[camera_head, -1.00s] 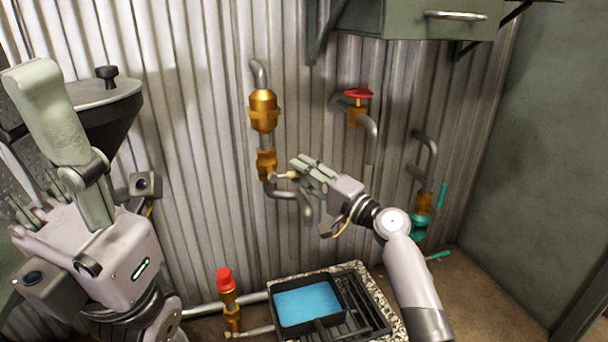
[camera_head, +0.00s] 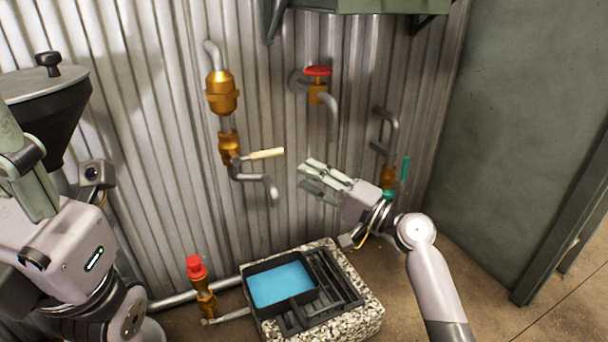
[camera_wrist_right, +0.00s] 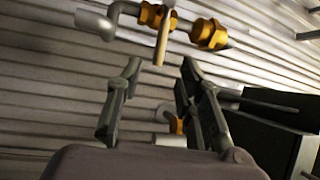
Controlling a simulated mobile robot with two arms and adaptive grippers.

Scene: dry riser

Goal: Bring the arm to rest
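My right gripper (camera_head: 303,176) is in front of the corrugated wall, to the right of the lever valve. Its fingers stand apart with nothing between them, as the right wrist view (camera_wrist_right: 160,68) also shows. The pale lever handle (camera_head: 267,153) sticks out to the right from the brass valve (camera_head: 229,147), clear of the fingers. In the right wrist view the handle (camera_wrist_right: 162,42) is beyond the fingertips. My left gripper (camera_head: 32,180) is at the left edge, partly cut off; its finger opening cannot be made out.
A red-wheeled valve (camera_head: 317,72) and a teal-levered valve (camera_head: 404,167) are on the wall nearby. Below are a stone-rimmed drain (camera_head: 366,305), a blue-filled tray (camera_head: 280,285) and a red-capped pipe (camera_head: 196,268). A dark hopper (camera_head: 45,95) stands at left. Floor at right is clear.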

